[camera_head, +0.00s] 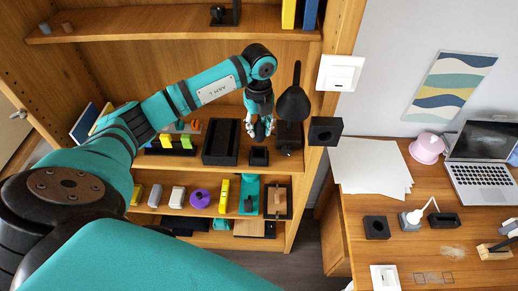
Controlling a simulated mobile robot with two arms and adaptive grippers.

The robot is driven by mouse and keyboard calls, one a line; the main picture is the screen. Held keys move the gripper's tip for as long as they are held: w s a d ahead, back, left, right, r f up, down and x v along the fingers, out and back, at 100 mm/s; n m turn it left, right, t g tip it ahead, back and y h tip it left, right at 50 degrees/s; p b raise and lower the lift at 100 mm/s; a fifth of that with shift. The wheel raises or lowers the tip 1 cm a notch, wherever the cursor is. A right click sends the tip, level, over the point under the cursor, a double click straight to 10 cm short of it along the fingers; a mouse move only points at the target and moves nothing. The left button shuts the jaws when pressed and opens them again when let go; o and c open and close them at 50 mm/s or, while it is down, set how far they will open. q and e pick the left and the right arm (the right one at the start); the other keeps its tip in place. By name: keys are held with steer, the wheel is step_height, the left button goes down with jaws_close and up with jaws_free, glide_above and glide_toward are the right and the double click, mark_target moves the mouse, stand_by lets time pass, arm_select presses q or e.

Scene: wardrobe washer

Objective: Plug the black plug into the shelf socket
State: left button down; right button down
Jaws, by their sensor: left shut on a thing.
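My left arm reaches across the view into the wooden shelf unit. My left gripper (259,132) is over the middle shelf, fingers down, shut on a small dark thing that looks like the black plug. The fingers mostly hide it. A small black open box (259,157) sits just below the gripper; I cannot tell whether the held thing touches it. A white socket or switch plate (340,73) and a black square block with a hole (325,131) are at the shelf's right side panel. I cannot tell which is the shelf socket. My right gripper is not in view.
A black tray (221,142) stands left of the gripper. A dark funnel-shaped thing (293,103) rises close on its right. Several small items line the lower shelf. The desk (440,260) at right holds a laptop (484,160), paper and a white plug with a cord (412,218).

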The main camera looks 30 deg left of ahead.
arm_select(q)
steer(key=shift+s+d+p, duration=0.3)
steer(key=shift+s+d, duration=0.2)
steer(key=shift+s, duration=0.35)
steer(key=shift+s+d+p, duration=0.25)
steer(key=shift+s+d, duration=0.3)
steer(key=shift+s, duration=0.25)
steer(key=shift+s+d+p, duration=0.3)
steer(key=shift+s+d, duration=0.2)
steer(key=shift+s, duration=0.35)
steer(key=shift+w, duration=0.1)
steer(key=shift+w+a+f+b, duration=0.35)
steer(key=shift+w+a+b, duration=0.2)
steer(key=shift+w+b, duration=0.25)
steer(key=shift+w+a+f+b, duration=0.45)
steer(key=shift+w+b, duration=0.2)
steer(key=shift+w, duration=0.2)
steer(key=shift+w+a+f+b, duration=0.3)
steer(key=shift+w+a+b, duration=0.3)
steer(key=shift+w+b, duration=0.2)
steer(key=shift+f+b, duration=2.05)
steer(key=shift+f, duration=0.95)
